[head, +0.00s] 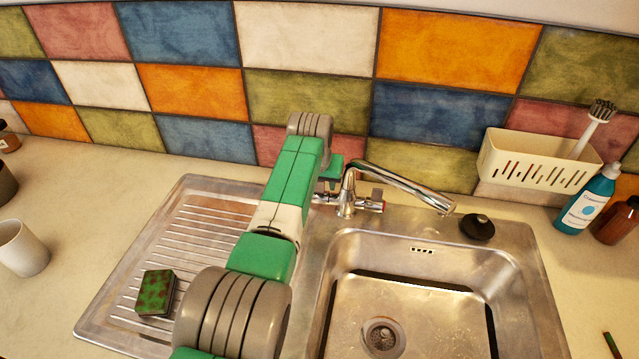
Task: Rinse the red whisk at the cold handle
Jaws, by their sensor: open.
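The chrome tap (347,190) stands behind the sink basin, its spout reaching right over the basin's back edge. A tap handle (375,200) with a red mark shows on its right side. The left handle is mostly hidden near my gripper, and I cannot make out a cold mark. My gripper (328,184) is at the far end of my green arm, just left of the tap body. It is open, small and partly hidden; I cannot tell whether it touches the tap. I see no red whisk in this view.
The steel basin (455,262) is empty, with a black plug (477,227) behind it. A green and red sponge (156,292) lies on the drainer (205,222). A cream caddy (535,160), blue bottle (588,200) and brown bottle (618,220) stand right; a white cup (22,248) stands left.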

